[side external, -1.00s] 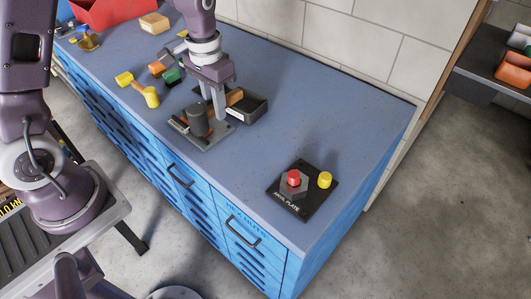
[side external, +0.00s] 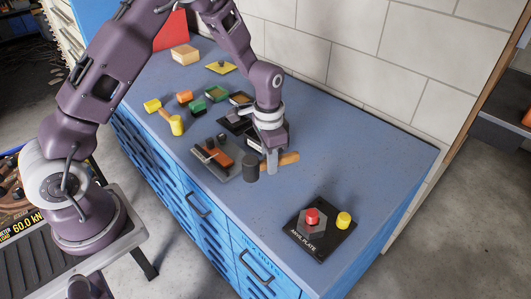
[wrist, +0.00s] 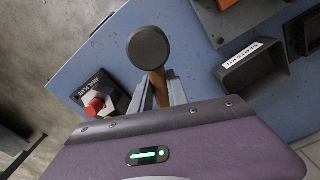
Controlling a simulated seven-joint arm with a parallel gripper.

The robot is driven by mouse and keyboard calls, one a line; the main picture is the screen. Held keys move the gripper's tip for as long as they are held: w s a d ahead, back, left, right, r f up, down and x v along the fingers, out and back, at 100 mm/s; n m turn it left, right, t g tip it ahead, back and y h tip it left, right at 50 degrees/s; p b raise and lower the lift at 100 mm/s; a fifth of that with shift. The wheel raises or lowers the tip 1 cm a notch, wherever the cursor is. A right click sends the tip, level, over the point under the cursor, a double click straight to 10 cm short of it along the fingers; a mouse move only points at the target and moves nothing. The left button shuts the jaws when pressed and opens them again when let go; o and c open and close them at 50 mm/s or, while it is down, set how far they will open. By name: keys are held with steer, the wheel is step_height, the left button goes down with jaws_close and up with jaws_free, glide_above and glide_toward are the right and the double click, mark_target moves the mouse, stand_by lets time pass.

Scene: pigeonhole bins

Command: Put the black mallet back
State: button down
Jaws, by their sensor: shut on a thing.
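The black mallet has a dark cylindrical head (side external: 250,168) and an orange-brown wooden handle (side external: 290,158). My gripper (side external: 271,165) is shut on the handle, close behind the head. In the wrist view the black mallet (wrist: 149,47) points away from me, its handle between my two fingers (wrist: 161,94). It is over the blue bench top, right of a grey plate (side external: 222,174) that carries an orange-brown block and a dark upright piece. How high the mallet is above the bench is hard to tell.
The black anvil plate (side external: 300,244), with a red-topped hexagon and a yellow knob (side external: 343,220), lies near the front right. A labelled black bin (wrist: 252,75) is beside the mallet. Yellow, orange and green pieces (side external: 217,94) lie further back. The bench's right end (side external: 390,165) is clear.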

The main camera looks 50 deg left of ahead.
steer(key=shift+f, duration=3.6)
steer(key=shift+f, duration=0.2)
steer(key=c, duration=1.6)
jaws_free()
steer(key=shift+c, duration=0.2)
steer(key=o, duration=0.6)
steer(key=shift+c, duration=0.2)
steer(key=shift+s+a+r, duration=0.1)
steer(key=shift+r, duration=3.35)
steer(key=shift+r, duration=0.1)
